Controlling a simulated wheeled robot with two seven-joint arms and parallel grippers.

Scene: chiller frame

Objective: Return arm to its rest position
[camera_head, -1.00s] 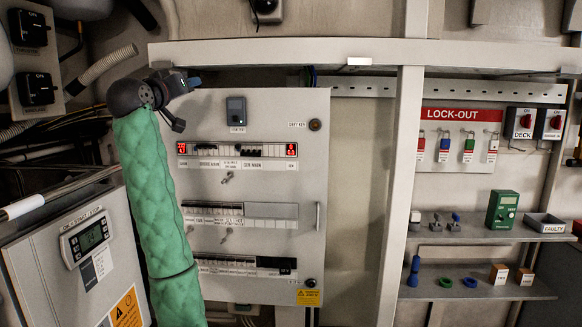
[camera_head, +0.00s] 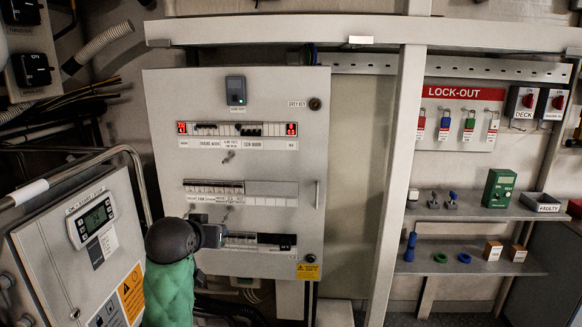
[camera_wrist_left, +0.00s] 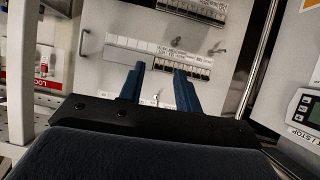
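My left arm, in a green quilted sleeve (camera_head: 168,292) with a black wrist joint, rises from the bottom of the head view. My left gripper (camera_head: 215,236) is in front of the lower part of the grey electrical panel (camera_head: 270,185). In the left wrist view, the two blue fingers of this gripper (camera_wrist_left: 160,72) stand apart, with the panel beyond them. A small key-like piece (camera_wrist_left: 156,99) shows in the gap; I cannot tell its distance, but nothing looks gripped. The gripper covers part of the panel's lowest breaker row. My right gripper is not in view.
A grey control box with a display (camera_head: 91,221) and a bent rail stand at the left, close to my left arm. A vertical post (camera_head: 396,170) stands right of the panel. Further right are the lock-out board (camera_head: 460,110) and two shelves (camera_head: 480,213) with small items.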

